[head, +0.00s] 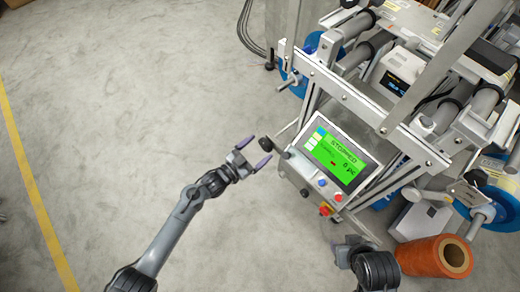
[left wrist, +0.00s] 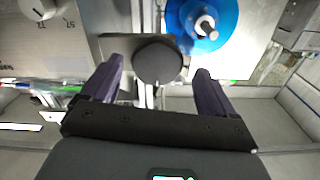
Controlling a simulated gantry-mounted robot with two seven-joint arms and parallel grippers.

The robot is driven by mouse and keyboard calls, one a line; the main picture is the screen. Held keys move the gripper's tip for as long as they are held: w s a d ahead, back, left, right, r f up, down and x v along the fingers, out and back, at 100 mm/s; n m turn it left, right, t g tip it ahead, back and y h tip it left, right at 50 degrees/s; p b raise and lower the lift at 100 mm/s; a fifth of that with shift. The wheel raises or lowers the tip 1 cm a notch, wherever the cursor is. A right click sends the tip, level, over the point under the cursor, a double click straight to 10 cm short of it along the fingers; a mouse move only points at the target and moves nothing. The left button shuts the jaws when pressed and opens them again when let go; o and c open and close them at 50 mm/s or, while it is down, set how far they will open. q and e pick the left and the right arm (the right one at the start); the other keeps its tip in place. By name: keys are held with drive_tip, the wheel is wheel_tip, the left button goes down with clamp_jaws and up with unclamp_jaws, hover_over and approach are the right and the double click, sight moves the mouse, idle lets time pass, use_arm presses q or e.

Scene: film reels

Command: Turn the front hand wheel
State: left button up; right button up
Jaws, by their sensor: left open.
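A dark round knob (head: 266,143) on a grey metal arm sticks out from the left side of the machine; it seems to be the front hand wheel. My left gripper (head: 254,152) is open, with its purple fingers pointing at the knob from the left. In the left wrist view the knob (left wrist: 158,60) appears between the two fingers, near their tips, with a gap on each side. I cannot tell how deep between the fingers it is. My right gripper (head: 346,250) is at the lower edge, right of centre, and its jaws are not clear.
The control panel (head: 338,158) with a green screen reading STOPPED is right of the knob. A blue disc (left wrist: 205,22) is beyond the knob in the wrist view. An orange roll (head: 430,257) lies at lower right. Bare floor (head: 120,100) is free on the left.

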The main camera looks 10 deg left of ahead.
use_arm(q)
drive_tip(key=shift+w+d, duration=0.35)
drive_tip(key=shift+d, duration=0.3)
drive_tip(key=shift+w+a, duration=0.1)
drive_tip(key=shift+c, duration=1.1)
drive_tip(key=c, duration=0.8)
drive_tip(key=shift+c, duration=0.2)
